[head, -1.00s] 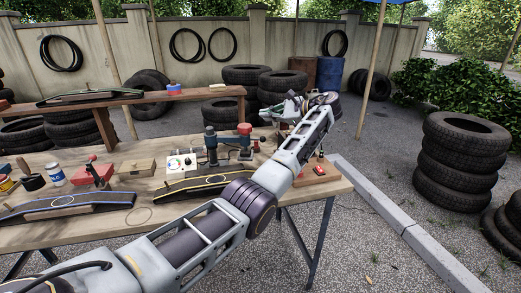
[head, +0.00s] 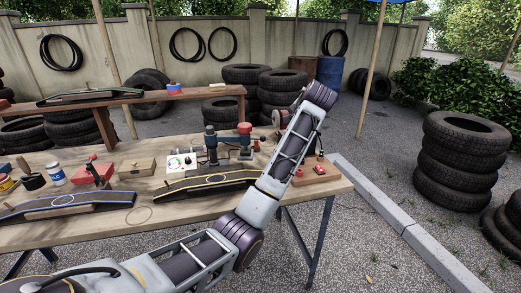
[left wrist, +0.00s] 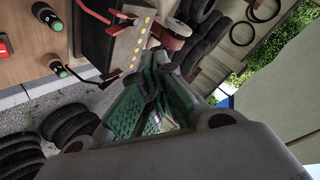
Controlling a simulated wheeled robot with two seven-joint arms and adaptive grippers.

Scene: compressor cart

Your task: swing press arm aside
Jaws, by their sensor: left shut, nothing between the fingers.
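The press (head: 225,142) stands on the wooden workbench (head: 100,233) in the head view. It has a dark blue-grey post, and its arm reaches right to a part with a red top. My left arm comes in from the lower left and rises past the bench's right part. In the left wrist view my left gripper (left wrist: 163,108), with green pads, is shut and empty. A red round part (left wrist: 168,36) lies beyond its fingers; I cannot tell whether it belongs to the press. My right gripper is not in view.
In the left wrist view, a dark box (left wrist: 105,40) with red and black cables is close to the gripper.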

